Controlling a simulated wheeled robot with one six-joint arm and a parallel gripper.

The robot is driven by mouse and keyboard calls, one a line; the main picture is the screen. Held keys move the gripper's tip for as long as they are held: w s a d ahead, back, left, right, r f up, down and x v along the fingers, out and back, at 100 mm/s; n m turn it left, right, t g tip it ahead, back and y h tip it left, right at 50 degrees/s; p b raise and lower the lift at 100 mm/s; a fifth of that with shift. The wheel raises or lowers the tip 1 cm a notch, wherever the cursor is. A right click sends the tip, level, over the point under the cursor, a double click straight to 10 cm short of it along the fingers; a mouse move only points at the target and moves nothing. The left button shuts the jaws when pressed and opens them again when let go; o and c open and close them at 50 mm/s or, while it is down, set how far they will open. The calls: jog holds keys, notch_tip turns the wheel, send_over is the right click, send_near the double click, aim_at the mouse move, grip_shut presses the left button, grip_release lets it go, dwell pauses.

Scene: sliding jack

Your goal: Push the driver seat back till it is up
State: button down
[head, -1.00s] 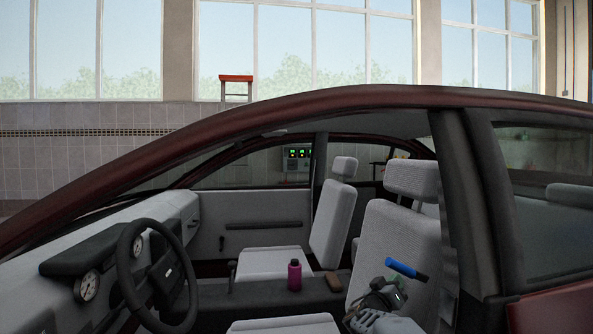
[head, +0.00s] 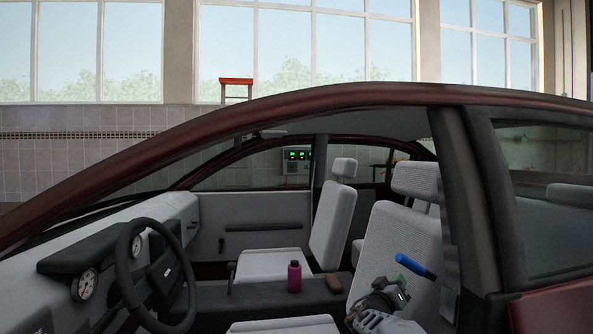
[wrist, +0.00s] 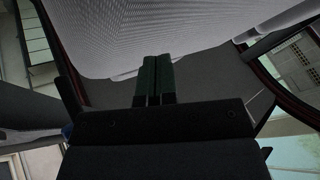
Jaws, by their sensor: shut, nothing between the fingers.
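The driver seat back (head: 402,235) is light grey and ribbed, with a headrest (head: 415,179) on top. It stands nearly upright with a slight rearward lean, much like the passenger seat back. My gripper (head: 403,281) is at its lower front side in the head view, partly obscured there by my arm. In the wrist view my gripper's dark green fingers (wrist: 155,77) are shut together and empty. Their tips overlap the lower edge of the ribbed seat back (wrist: 165,35); I cannot tell whether they touch it.
The steering wheel (head: 155,277) and dashboard (head: 95,245) are to the left. The passenger seat back (head: 333,208) is beyond. A pink bottle (head: 294,277) and a brown block (head: 333,283) stand on the centre console. The dark door pillar (head: 470,200) is close on the right.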

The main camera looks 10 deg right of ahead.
jog(key=a+r+b+v, duration=0.1)
jog(key=r+b+v, duration=0.1)
jog(key=b+v, duration=0.4)
jog(key=shift+w+a+v, duration=0.2)
jog(key=shift+w+v, duration=0.1)
jog(key=shift+v, duration=1.9)
jog(key=shift+r, duration=0.15)
jog(key=s+r+n+g+y+p, duration=0.1)
jog(key=s+r+g+y+p, duration=0.3)
jog(key=s+p, duration=0.5)
jog(key=s+r+g+y+p, duration=0.35)
jog(key=s+p, duration=0.25)
jog(key=p, duration=0.5)
jog(key=s+a+r+n+y+p, duration=0.2)
jog(key=s+a+r+y+p, duration=0.2)
jog(key=p, duration=0.4)
jog(key=s+a+r+n+y+p, duration=0.2)
jog(key=s+a+r+y+p, duration=0.2)
jog(key=s+a+p, duration=0.4)
jog(key=shift+a+r+y+p, duration=0.3)
jog(key=shift+a+y+p, duration=0.25)
jog(key=shift+a+y, duration=0.25)
